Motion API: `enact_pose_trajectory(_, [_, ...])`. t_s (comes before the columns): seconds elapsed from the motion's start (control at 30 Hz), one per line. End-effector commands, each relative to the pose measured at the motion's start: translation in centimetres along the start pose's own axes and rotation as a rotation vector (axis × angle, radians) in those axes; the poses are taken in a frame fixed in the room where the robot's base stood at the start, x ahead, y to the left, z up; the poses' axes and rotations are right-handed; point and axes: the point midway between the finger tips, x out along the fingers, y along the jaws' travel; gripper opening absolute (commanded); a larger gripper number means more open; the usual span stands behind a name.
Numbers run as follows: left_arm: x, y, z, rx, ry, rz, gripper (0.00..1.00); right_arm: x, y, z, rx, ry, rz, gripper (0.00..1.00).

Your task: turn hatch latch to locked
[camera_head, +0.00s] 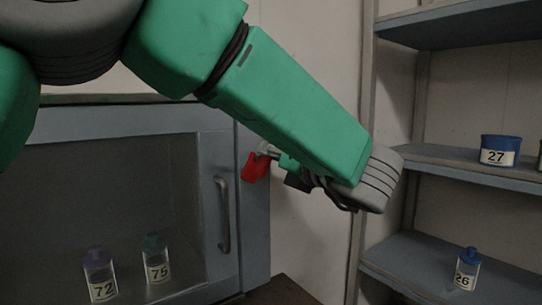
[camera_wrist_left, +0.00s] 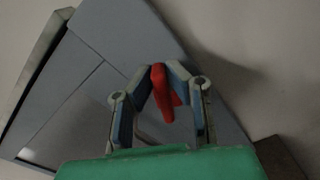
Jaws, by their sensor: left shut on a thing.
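The hatch (camera_head: 208,190) is a blue-grey framed door with a clear pane and a vertical metal handle (camera_head: 223,214). A red latch (camera_head: 255,167) sits on the frame at the hatch's right edge, partly hidden by my gripper in the head view. My left gripper (camera_wrist_left: 160,75) is shut on the red latch, which shows between its fingertips in the left wrist view (camera_wrist_left: 161,92). In the head view my left gripper (camera_head: 272,152) reaches the latch from the right, mostly hidden behind my green arm. My right gripper is not in view.
Behind the pane stand bottles 72 (camera_head: 101,277) and 75 (camera_head: 156,260). At the right a shelf unit (camera_head: 450,163) holds blue-lidded container 27 (camera_head: 498,151) and bottle 26 (camera_head: 466,270). A dark brown surface (camera_head: 280,292) lies below the hatch's right side.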

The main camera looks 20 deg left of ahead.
Motion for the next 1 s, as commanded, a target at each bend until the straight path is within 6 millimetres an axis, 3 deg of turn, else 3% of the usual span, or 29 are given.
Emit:
enact_pose_trajectory(0.03, [0.0, -0.6, -1.0, 0.057, 0.015, -0.010, 0.00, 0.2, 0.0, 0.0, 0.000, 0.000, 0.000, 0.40])
enact_pose_trajectory(0.47, [0.0, -1.0, -1.0, 0.467, 0.013, -0.011, 0.00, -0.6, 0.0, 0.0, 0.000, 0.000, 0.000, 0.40])
enact_pose_trajectory(1.0, [0.1, -1.3, -1.4, 0.930, 0.012, -0.011, 0.00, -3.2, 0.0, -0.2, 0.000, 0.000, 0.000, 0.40])
